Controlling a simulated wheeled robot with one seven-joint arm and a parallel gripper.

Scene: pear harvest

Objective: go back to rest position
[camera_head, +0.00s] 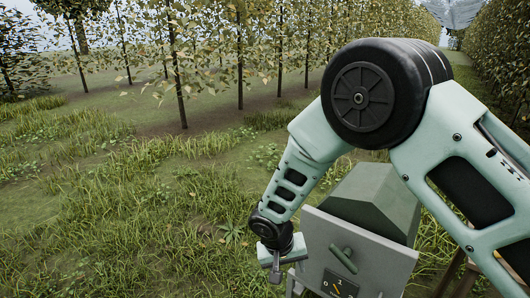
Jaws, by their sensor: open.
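My arm reaches in from the right edge, bends at a large black joint and comes down toward the lower middle. My gripper (275,270) is at its lower end, small in the picture, beside the left edge of a grey box. I see nothing held in it. Its jaws are open. I cannot tell whether it touches the box or only overlaps it in this view.
The grey box (316,228) has a sloped green-grey top, a green handle (343,259) and a dial panel (339,284). Open grass (120,215) lies to the left. A row of leafy trees (240,60) stands behind; more foliage is at right.

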